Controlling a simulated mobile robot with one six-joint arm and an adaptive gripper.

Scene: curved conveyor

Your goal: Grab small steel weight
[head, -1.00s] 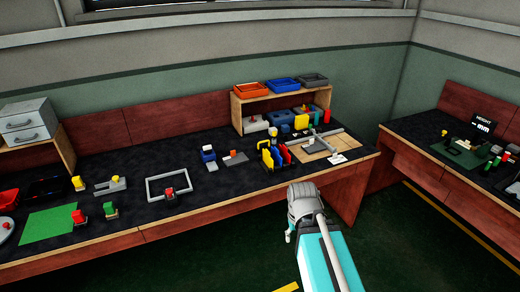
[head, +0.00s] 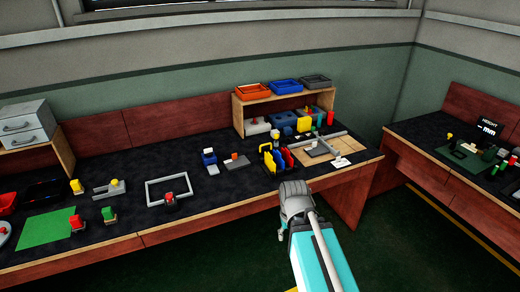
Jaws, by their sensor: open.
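My gripper (head: 283,236) is at the end of my grey and teal arm, in front of the bench's front edge in the head view. It is small and mostly hidden by the wrist, with nothing seen held in it. I cannot pick out the small steel weight with certainty; the small grey parts on the bench are too small to tell apart. A grey block with an orange piece (head: 236,160) lies mid-bench, beyond and left of my gripper.
The dark-topped bench (head: 130,165) carries a grey frame (head: 148,190), a green mat (head: 45,229), coloured upright plates (head: 284,158) and a tan board (head: 318,150). A shelf (head: 237,110) with trays stands behind. A second bench (head: 430,140) is at right.

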